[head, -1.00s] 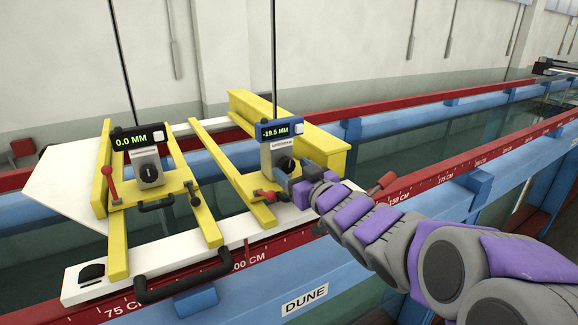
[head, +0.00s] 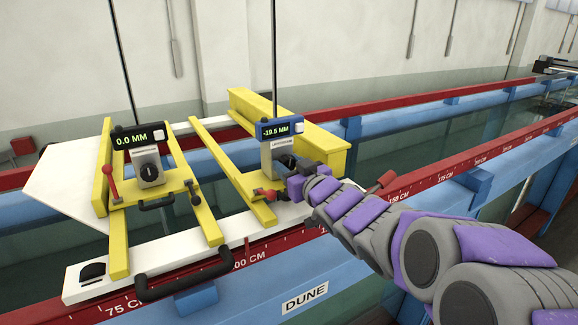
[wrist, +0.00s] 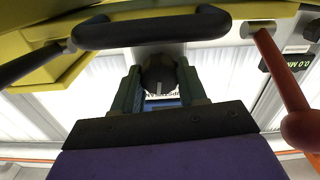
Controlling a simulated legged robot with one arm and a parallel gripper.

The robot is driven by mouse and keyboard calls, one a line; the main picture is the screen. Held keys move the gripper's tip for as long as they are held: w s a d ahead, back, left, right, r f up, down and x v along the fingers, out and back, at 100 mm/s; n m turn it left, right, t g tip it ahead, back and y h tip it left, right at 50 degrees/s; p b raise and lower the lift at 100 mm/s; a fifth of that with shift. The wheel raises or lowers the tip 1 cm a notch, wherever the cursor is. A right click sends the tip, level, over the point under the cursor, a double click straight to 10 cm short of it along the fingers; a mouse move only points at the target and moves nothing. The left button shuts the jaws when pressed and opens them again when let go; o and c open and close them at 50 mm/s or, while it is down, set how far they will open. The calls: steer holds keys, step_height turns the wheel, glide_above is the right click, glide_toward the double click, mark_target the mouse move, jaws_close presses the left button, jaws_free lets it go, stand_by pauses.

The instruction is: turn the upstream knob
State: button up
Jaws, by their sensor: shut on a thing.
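The upstream gauge is a grey box with a blue-framed display (head: 280,128) that appears to read -19.5 MM. Its black knob is mostly hidden behind my gripper (head: 290,170) in the head view. In the wrist view the dark round knob (wrist: 158,72) with a pale mark sits between the two fingers of my gripper (wrist: 160,84). The fingers are shut on it from both sides. Part of the upside-down UPSTREAM label shows behind the knob.
The downstream gauge (head: 148,168), reading 0.0 MM, stands to the left on a yellow frame. A black handle (wrist: 150,28) and a red lever (wrist: 285,95) lie close around the gripper. Red-and-blue flume rails (head: 420,185) run past my arm.

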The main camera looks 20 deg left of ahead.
steer(key=c, duration=0.3)
steer(key=shift+r+p, duration=0.1)
steer(key=shift+p, duration=0.25)
steer(key=o, duration=1)
steer(key=shift+o, duration=0.2)
steer(key=b+v, duration=0.1)
steer(key=v, duration=1.6)
steer(key=shift+d, duration=0.2)
